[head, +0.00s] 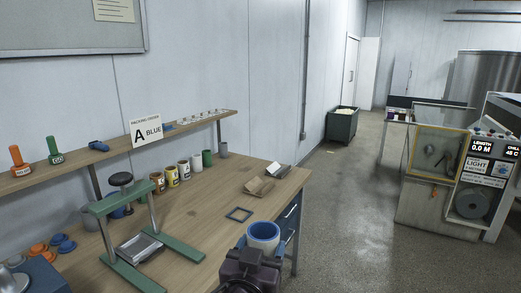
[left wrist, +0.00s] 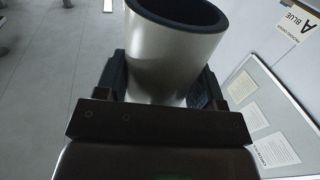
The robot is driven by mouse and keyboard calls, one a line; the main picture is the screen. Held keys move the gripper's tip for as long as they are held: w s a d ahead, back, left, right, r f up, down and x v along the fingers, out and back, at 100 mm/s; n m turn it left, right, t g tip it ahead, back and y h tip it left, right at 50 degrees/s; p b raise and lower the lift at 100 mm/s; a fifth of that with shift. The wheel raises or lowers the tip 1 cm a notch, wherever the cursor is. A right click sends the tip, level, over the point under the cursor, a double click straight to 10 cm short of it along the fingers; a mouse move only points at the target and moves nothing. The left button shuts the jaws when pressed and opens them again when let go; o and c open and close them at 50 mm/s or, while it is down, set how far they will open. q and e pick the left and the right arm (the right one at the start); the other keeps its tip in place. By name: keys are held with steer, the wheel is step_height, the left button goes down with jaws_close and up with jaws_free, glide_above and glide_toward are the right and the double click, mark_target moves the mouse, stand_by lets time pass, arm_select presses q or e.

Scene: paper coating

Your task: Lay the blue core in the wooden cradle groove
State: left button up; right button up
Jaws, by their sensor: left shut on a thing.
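The blue core (head: 263,232) is a short hollow cylinder with a white outside and a blue inside. My left gripper (head: 252,262) is shut on it and holds it near the front right edge of the bench. In the left wrist view the core (left wrist: 172,65) stands between the fingers of the left gripper (left wrist: 165,92), slightly tilted, its open end up. A small tan, folded-looking thing (head: 259,187) lies on the bench; I cannot tell whether it is the wooden cradle. I see no clear groove. My right gripper is not in view.
The wooden bench (head: 200,222) carries a green press frame (head: 120,200), a dark square outline (head: 239,214), several coloured cups, and a white and dark item (head: 281,170). A shelf with a "A BLUE" sign (head: 146,130) runs behind. A machine (head: 455,180) stands at right across open floor.

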arm_select(q)
steer(key=a+f+n+y, duration=0.1)
steer(key=a+f, duration=0.2)
steer(key=a, duration=0.4)
steer(key=s+a+f+n+y, duration=0.1)
steer(key=a+f+y, duration=0.1)
steer(key=a+f, duration=0.2)
steer(key=s+a+f+n+y, duration=0.1)
steer(key=a+f, duration=0.3)
steer(key=a, duration=0.6)
steer(key=shift+t+y, duration=0.3)
steer(key=shift+y, duration=0.2)
steer(key=shift+a+f, duration=0.1)
